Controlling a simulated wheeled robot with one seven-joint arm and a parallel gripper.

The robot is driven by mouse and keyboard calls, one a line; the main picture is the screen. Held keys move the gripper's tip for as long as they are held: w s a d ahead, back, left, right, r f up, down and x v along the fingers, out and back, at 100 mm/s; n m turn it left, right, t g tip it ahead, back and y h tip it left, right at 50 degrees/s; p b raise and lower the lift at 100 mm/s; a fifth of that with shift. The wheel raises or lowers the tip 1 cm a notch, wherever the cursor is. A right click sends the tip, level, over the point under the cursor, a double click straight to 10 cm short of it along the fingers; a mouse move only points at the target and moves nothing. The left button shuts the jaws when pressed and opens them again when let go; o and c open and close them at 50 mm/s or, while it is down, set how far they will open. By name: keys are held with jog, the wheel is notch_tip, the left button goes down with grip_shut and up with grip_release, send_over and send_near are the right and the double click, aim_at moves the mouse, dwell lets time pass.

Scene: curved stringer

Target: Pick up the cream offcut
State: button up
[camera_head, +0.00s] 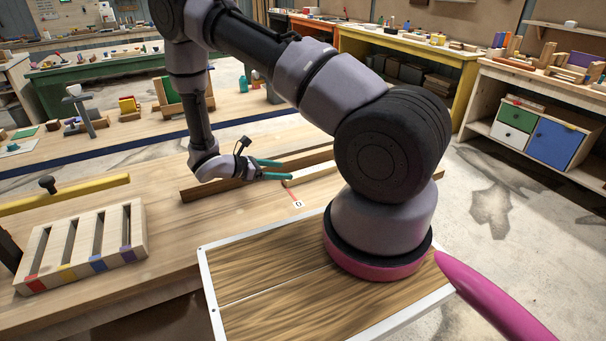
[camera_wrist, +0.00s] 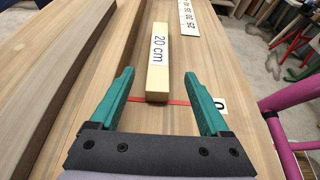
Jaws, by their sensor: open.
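The cream offcut (camera_wrist: 158,80), a straight square bar marked "20 cm", lies flat on the wooden bench top. In the head view the cream offcut (camera_head: 312,174) is partly hidden behind my arm. My gripper (camera_wrist: 158,75) is open, its two teal fingers apart on either side of the offcut's near end in the wrist view. Both fingers show a gap to the bar. In the head view my gripper (camera_head: 285,170) is at the bar's left end. I cannot tell the exact fingertip height.
A long brown beam (camera_wrist: 65,60) runs beside the offcut on the left. A red line with a "0" tag (camera_wrist: 221,105) crosses near its end. A number strip (camera_wrist: 188,18) lies beyond. A slotted wooden rack (camera_head: 85,245) and yellow bar (camera_head: 75,194) sit at left.

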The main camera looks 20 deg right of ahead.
aim_at(309, 170)
jog(key=shift+d+f, duration=0.15)
jog(key=shift+f, duration=0.1)
jog(key=x, duration=0.5)
jog(key=shift+d, duration=0.15)
jog(key=x, duration=0.5)
jog(key=shift+w+d+r, duration=0.1)
jog(key=shift+d+r, duration=0.1)
jog(key=shift+r, duration=0.15)
jog(key=shift+c, duration=0.3)
grip_shut()
jog(key=shift+r, duration=0.1)
